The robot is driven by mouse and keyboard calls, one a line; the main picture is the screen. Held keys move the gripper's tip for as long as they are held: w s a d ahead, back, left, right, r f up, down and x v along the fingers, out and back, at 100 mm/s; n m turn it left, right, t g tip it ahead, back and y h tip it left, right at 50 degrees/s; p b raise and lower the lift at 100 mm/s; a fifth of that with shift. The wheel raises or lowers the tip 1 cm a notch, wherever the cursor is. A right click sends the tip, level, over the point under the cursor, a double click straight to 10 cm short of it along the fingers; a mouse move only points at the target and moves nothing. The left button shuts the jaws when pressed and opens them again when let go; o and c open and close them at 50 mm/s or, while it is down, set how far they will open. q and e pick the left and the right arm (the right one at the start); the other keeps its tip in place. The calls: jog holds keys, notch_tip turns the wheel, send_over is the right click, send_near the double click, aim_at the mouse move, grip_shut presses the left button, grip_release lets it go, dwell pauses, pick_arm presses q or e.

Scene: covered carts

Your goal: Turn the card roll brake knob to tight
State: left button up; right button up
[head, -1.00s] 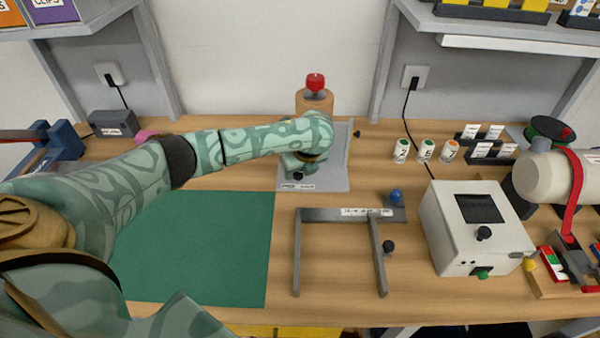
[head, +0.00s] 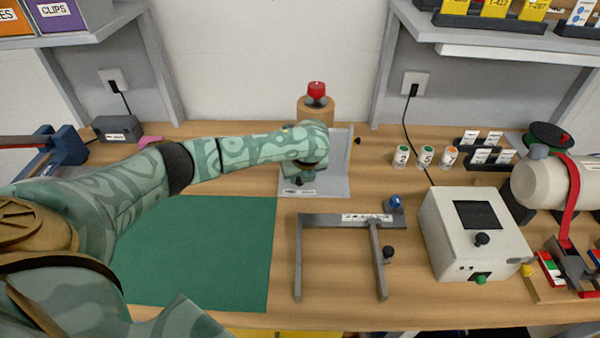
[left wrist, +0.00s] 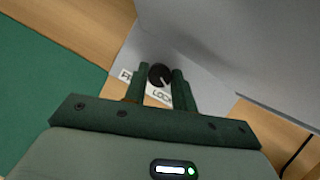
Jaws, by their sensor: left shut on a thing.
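The card roll stands as a brown cylinder (head: 318,108) at the back middle of the bench in the head view, with a red knob (head: 316,92) on top. It stands at a grey base plate (head: 332,184). In the left wrist view a round black knob (left wrist: 160,75) sits at this plate's front edge beside a white label reading "LOCK" and a partly hidden one starting "FR". My left gripper (left wrist: 160,72) is shut on this black knob, one finger on each side. In the head view the left gripper (head: 299,178) mostly hides it. My right gripper is not in view.
A green mat (head: 200,250) lies left of a grey frame (head: 340,220) with a blue ball knob (head: 394,202). A white box (head: 470,240) and several small labelled jars (head: 425,156) stand to the right. Shelves hang above both sides.

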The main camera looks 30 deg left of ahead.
pick_arm(q)
jog(key=m+p, duration=0.1)
jog(key=m, duration=0.1)
jog(key=shift+s+a+r+m+t+h+p, duration=0.1)
jog(key=shift+r+m+t+h+p, duration=0.05)
jog(key=shift+m+t+h+p, duration=0.2)
jog(key=shift+m+h+p, duration=0.35)
jog(key=shift+m, duration=0.5)
jog(key=shift+m+t+h, duration=0.35)
jog(key=shift+m+h, duration=0.15)
jog(key=shift+m, duration=0.7)
jog(key=shift+a+f+m+h, duration=0.15)
jog(key=shift+m+h, duration=0.25)
jog(key=shift+m, duration=0.7)
jog(key=o, duration=1)
